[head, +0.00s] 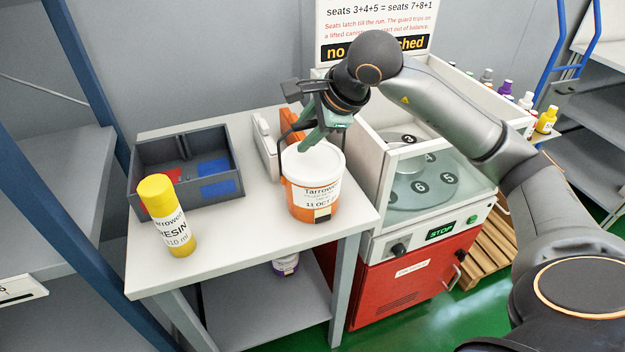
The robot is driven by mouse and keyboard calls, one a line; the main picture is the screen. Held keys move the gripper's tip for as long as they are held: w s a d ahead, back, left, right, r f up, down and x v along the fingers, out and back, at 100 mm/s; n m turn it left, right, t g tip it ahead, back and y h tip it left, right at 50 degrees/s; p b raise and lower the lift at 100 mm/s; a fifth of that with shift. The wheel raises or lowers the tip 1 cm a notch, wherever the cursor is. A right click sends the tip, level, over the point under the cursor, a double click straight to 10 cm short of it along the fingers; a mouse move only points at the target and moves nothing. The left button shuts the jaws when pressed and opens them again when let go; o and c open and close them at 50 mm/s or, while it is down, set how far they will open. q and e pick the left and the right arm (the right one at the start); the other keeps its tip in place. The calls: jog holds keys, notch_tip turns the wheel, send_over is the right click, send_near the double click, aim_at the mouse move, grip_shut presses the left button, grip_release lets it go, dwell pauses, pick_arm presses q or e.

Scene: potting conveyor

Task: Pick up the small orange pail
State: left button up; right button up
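The small orange pail (298,203) stands upright on the white table, right of its middle. It has a white lid (330,156) and a white label with black print. A thin dark curved piece, perhaps its handle, rises at the lid's left side. My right gripper (306,145) reaches in from the right, just above the back left of the lid. Its green fingers point down and to the left. They overlap in the view, so their gap, and any hold on the handle, cannot be made out. My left gripper is not in view.
A yellow-capped resin can (174,236) stands at the table's left front, before a grey divided bin (140,165). A white upright panel (264,147) stands behind the pail. A red and white machine (395,290) with numbered seats adjoins the table's right. The front middle is clear.

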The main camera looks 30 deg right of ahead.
grip_shut()
dwell(1.0)
